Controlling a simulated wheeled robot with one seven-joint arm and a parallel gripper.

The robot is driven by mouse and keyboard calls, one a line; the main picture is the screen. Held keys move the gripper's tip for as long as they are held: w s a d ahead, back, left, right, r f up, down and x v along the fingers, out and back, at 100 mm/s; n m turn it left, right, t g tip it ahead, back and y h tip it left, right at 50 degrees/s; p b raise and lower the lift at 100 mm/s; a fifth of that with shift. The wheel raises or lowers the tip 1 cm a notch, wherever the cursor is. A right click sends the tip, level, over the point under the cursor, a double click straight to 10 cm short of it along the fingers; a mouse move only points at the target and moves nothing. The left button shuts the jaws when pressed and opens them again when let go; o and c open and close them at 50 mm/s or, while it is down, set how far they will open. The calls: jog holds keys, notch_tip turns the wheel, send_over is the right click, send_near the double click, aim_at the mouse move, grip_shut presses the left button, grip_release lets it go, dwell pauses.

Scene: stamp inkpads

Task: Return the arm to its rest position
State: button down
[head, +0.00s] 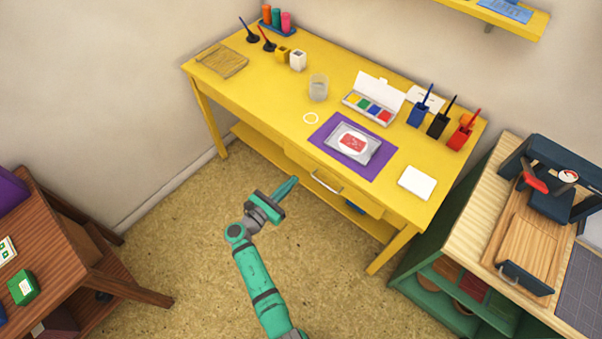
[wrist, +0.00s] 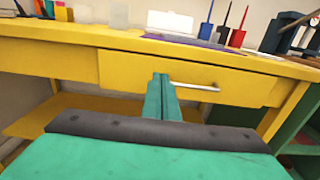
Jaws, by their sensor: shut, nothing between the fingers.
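My gripper (head: 287,187) is at the end of my green arm, in front of the yellow desk (head: 240,84) and apart from it. Its fingers are together with nothing between them. In the wrist view my gripper (wrist: 161,82) points at the desk's drawer front (wrist: 245,86), and its fingertips overlap the area left of the metal handle (wrist: 195,87). The arm is bent at the wrist and reaches up from the bottom of the head view over the bare floor.
On the desk are a purple mat (head: 385,163) with a grey tray (head: 373,154), a paint box (head: 378,101), a glass (head: 318,88) and pen holders (head: 439,124). A brown shelf (head: 110,262) stands at left, a green cabinet (head: 430,249) at right. Floor between is clear.

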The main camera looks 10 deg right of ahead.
jog(key=shift+v, duration=2.65)
